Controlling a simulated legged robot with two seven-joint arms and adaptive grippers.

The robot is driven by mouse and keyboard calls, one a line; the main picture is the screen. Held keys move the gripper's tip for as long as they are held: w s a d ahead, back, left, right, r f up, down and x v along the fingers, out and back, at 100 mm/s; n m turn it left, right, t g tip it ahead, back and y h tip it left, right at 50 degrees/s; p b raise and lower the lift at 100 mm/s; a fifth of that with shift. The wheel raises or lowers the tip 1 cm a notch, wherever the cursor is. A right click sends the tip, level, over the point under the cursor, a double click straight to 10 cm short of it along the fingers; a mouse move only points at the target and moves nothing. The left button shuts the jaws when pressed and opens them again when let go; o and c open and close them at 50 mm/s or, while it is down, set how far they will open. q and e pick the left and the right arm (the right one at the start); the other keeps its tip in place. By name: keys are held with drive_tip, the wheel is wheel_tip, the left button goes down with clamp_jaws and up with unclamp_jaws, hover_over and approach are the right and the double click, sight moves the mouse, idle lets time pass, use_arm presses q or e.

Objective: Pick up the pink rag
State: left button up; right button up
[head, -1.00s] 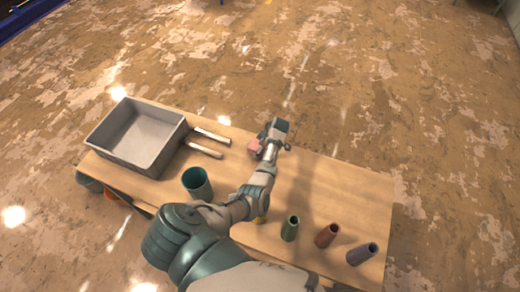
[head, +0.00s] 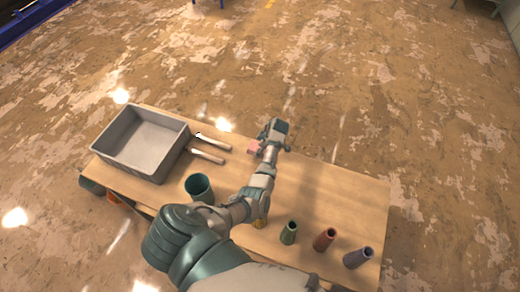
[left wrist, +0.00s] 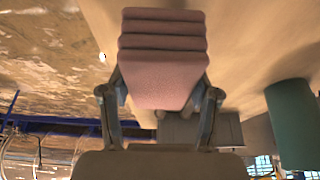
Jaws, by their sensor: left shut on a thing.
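The pink rag (left wrist: 160,62) is a folded, layered block in the left wrist view, between the two fingers of my left gripper (left wrist: 160,100). The fingers press on its left and right sides. In the head view the rag (head: 254,146) is a small pink patch beside my left gripper (head: 262,145), over the far edge of the wooden table (head: 325,195). The gripper hides part of it there. I cannot tell whether the rag is clear of the tabletop. My right gripper is not in view.
A grey bin (head: 118,160) stands at the table's left end, with two pale rods (head: 208,156) beside it. A teal cup (head: 198,186) stands close to my left arm. Green (head: 288,233), red (head: 324,240) and purple (head: 357,257) bottles line the near right. The far right is clear.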

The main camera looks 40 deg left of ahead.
use_arm(q)
drive_tip(key=s+p, duration=0.2)
drive_tip(key=s+r+p, duration=0.1)
drive_tip(key=s+p, duration=0.1)
drive_tip(key=s, duration=0.7)
drive_tip(key=s+b, duration=0.1)
drive_tip(key=s, duration=0.2)
drive_tip(key=shift+s+a, duration=0.25)
drive_tip(key=shift+s+r, duration=0.1)
drive_tip(key=shift+s, duration=0.65)
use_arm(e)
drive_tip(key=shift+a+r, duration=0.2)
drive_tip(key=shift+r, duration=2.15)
